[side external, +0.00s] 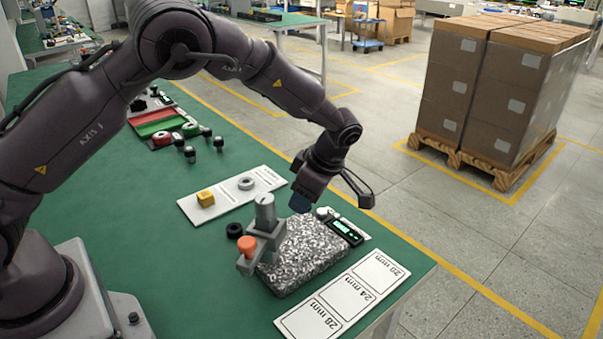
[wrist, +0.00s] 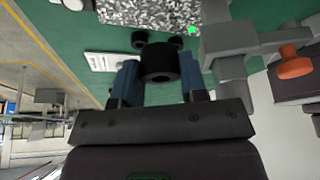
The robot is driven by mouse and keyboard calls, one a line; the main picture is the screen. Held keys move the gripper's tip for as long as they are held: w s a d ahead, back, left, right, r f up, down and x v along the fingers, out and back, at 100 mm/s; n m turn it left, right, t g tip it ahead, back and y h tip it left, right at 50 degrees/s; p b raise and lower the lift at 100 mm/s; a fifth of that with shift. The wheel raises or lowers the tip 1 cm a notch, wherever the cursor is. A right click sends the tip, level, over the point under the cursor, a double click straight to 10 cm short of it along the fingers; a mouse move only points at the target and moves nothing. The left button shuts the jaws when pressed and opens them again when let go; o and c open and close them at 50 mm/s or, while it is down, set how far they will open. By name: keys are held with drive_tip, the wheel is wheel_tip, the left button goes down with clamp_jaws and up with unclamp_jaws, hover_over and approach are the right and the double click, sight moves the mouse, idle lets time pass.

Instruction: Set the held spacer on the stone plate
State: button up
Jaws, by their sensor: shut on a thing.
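My gripper (wrist: 158,82) is shut on a black ring-shaped spacer (wrist: 160,62), held between its two blue fingers in the wrist view. In the side view my gripper (side external: 300,204) points down near the far edge of the speckled stone plate (side external: 300,262), and the spacer cannot be made out there. The stone plate also shows at the top of the wrist view (wrist: 150,14). The spacer appears above the surface and apart from the plate, though the exact gap is unclear.
A grey stand (side external: 264,222) with an orange knob (side external: 247,244) rises at the plate's left edge. A black ring (side external: 234,230) lies beside it. A digital gauge (side external: 345,231) is at the right, a size-marked card (side external: 342,298) in front, and a white strip (side external: 226,203) behind.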

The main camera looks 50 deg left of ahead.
sight(299, 239)
drive_tip(key=shift+f, duration=3.95)
drive_tip(key=shift+f, duration=0.6)
drive_tip(key=o, duration=1.4)
drive_tip(key=shift+a+r, duration=0.1)
drive_tip(key=shift+r, duration=3.45)
